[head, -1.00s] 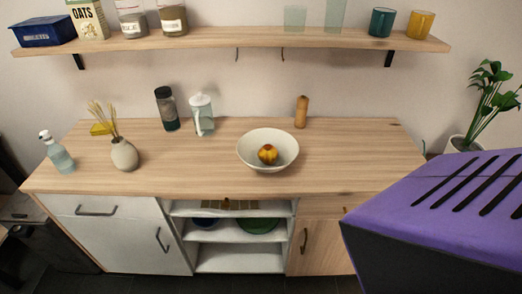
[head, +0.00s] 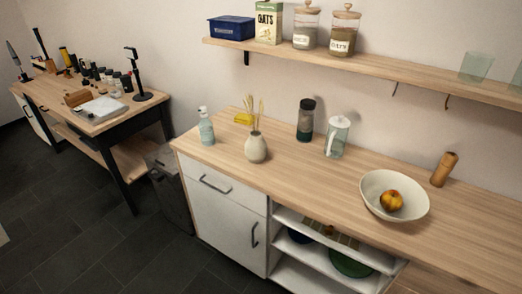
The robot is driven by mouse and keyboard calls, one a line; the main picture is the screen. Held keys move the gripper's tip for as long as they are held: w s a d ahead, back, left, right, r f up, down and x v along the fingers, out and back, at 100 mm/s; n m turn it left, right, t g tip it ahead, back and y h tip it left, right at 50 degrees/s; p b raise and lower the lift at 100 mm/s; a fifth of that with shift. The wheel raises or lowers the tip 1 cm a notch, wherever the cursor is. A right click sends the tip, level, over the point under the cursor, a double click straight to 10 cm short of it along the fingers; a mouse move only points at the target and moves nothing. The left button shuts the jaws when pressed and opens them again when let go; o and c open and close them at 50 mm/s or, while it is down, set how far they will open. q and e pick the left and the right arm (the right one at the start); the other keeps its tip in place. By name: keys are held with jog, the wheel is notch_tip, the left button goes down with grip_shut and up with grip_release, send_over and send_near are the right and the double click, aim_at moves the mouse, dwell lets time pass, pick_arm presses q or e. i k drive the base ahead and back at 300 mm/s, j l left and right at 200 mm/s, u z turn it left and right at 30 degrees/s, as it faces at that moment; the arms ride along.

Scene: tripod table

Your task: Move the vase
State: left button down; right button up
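The vase (head: 257,148) is a small, round, pale beige vase with dried stems standing in it. It stands upright on the wooden countertop (head: 300,171), near the counter's left end and front edge. A soap bottle (head: 206,127) is to its left and a yellow block (head: 243,118) is behind it. Neither of my grippers shows in the head view now.
A dark bottle (head: 305,121), a glass jug (head: 337,137), a bowl (head: 371,203) with fruit and a pepper mill (head: 443,169) stand right of the vase. A wall shelf (head: 372,69) hangs above. A cluttered workbench (head: 141,105) stands left, with open dark floor (head: 90,240) before it.

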aim_at(256, 148)
jog(key=i+j+z, duration=0.1)
jog(key=z, duration=0.25)
jog(key=j+z, duration=0.15)
jog(key=z, duration=0.15)
jog(key=i+j+z, duration=0.15)
jog(key=j, duration=0.2)
jog(key=i+j+z, duration=0.2)
jog(key=j+z, duration=0.15)
jog(key=j, duration=0.85)
jog(key=i+j+z, duration=0.15)
jog(key=j, duration=0.35)
